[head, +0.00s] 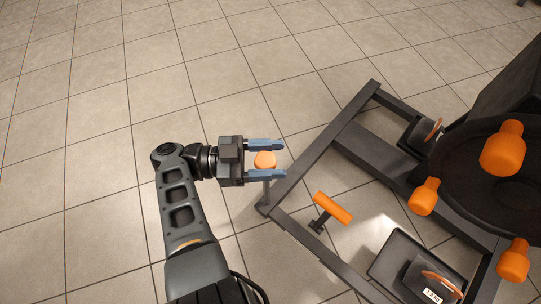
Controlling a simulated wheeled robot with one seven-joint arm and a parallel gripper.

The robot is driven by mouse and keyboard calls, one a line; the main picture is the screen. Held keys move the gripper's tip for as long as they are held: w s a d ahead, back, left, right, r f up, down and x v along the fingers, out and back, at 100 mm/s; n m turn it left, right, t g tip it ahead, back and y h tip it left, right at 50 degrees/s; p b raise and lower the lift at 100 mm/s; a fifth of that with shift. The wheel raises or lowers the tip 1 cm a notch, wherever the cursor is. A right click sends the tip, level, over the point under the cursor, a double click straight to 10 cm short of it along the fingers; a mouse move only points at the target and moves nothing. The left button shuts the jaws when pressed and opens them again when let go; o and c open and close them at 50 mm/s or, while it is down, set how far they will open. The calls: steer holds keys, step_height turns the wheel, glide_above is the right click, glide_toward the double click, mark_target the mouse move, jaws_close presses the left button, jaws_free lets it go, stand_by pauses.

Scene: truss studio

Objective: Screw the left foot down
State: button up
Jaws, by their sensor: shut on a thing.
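My gripper (266,160) reaches in from the left with its two blue fingers on either side of an orange knob (264,159). It is shut on this knob. The knob tops a grey upright post (266,189) beside the left corner of a dark metal frame (325,153). This looks like the left foot, and its lower end is partly hidden by the frame corner. I cannot tell how far it is screwed in.
An orange T-handle (332,207) stands inside the frame. A black plate with a label (432,289) lies at the bottom right. A dark round body with several orange knobs (502,148) fills the right side. The tiled floor (90,120) at left is clear.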

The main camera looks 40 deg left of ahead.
steer(key=shift+w+a+r, duration=0.15)
steer(key=shift+a, duration=0.05)
steer(key=o, duration=0.8)
steer(key=shift+o, duration=0.5)
